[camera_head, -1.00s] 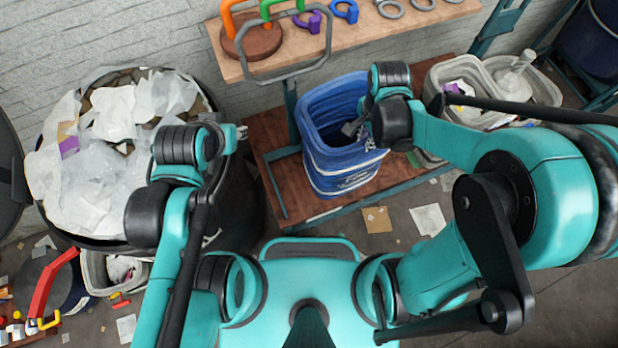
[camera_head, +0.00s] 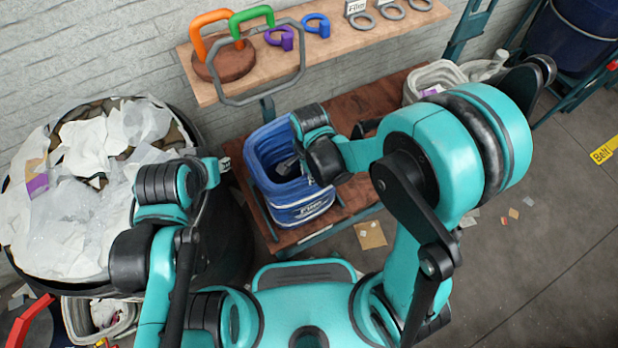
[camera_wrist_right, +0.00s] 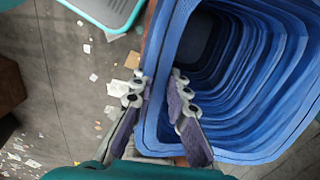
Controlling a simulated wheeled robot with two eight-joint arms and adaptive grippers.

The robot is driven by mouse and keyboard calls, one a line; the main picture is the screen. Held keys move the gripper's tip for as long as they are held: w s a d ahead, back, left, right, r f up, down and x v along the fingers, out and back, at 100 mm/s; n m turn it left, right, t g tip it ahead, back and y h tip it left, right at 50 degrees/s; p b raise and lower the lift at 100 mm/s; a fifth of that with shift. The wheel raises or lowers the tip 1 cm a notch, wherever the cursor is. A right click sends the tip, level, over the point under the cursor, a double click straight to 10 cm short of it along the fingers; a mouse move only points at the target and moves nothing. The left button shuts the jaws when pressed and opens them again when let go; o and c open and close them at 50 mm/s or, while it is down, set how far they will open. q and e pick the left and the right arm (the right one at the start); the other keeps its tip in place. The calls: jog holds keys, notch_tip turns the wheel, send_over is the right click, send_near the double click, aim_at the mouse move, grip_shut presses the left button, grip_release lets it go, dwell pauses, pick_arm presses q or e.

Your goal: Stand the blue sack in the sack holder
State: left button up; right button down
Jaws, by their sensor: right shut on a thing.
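The blue sack (camera_head: 302,210) is open-topped and roughly upright, with pale print on its front. In the head view it appears in front of and below the grey hoop (camera_head: 300,75) of the sack holder, over a brown wooden base. I cannot tell whether it touches the base. My right gripper (camera_head: 290,166) is at the sack's mouth. The right wrist view shows its fingers (camera_wrist_right: 158,80) on either side of the sack's rim, shut on it, with the sack's interior (camera_wrist_right: 225,75) to the right. My left gripper (camera_head: 224,163) is beside the big bin; its fingers are too small to judge.
A large black bin (camera_head: 215,235) full of paper and plastic stands at the left. A wooden shelf (camera_head: 345,38) behind bears coloured rings and handles. A pale tub (camera_head: 437,76) stands right of the sack. Scraps lie on the floor; the floor at right is mostly clear.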

pick_arm(q)
jog(key=shift+f, duration=0.45)
pick_arm(e)
jog(key=shift+f, duration=0.9)
pick_arm(q)
jog(key=shift+f, duration=0.1)
pick_arm(e)
jog(key=shift+f, duration=0.1)
jog(key=c, duration=1.5)
grip_release()
